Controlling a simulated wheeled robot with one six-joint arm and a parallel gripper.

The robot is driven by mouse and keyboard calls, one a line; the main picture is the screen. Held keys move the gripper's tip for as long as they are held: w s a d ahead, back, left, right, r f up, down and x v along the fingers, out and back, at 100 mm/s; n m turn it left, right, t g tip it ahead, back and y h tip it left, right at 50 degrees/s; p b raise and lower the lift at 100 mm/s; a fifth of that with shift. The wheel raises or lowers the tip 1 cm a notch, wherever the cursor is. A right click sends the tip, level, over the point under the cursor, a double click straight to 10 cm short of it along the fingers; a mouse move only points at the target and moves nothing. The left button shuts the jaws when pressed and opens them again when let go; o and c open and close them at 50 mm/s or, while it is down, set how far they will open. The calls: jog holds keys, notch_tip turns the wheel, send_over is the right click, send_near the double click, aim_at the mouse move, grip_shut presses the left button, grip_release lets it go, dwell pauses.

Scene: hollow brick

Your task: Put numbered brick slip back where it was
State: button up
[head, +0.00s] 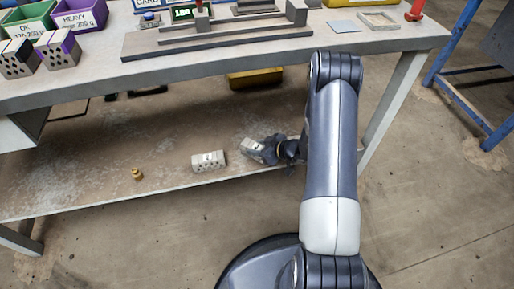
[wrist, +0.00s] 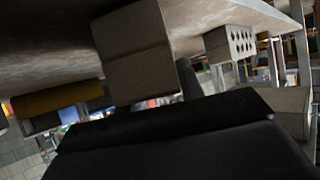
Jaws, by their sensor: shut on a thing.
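My gripper (head: 266,150) is low at the bench's lower shelf (head: 100,160), shut on a pale grey brick slip (head: 252,148). In the wrist view the held slip (wrist: 135,60) is a plain grey block above the dark gripper body, and it looks tilted. I cannot read a number on it. A second pale grey brick with holes (head: 209,160) sits on the shelf just left of the held one, apart from it. It also shows in the wrist view (wrist: 228,43). I cannot tell whether the held slip touches the shelf.
A small brass weight (head: 136,174) stands on the shelf to the left. A yellow bin (head: 255,77) is behind, under the bench top. On the bench top are green (head: 26,22) and purple (head: 78,18) bins, hollow bricks (head: 57,50) and a grey fixture (head: 215,42).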

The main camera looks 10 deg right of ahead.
jog(key=shift+f+b, duration=0.2)
jog(key=shift+b, duration=0.2)
jog(key=o, duration=1.1)
jog(key=shift+o, duration=0.2)
jog(key=shift+r, duration=0.15)
jog(key=shift+r+p, duration=0.15)
jog(key=shift+p, duration=0.3)
jog(key=p+v, duration=0.1)
jog(key=v, duration=1.1)
jog(key=shift+p, duration=0.35)
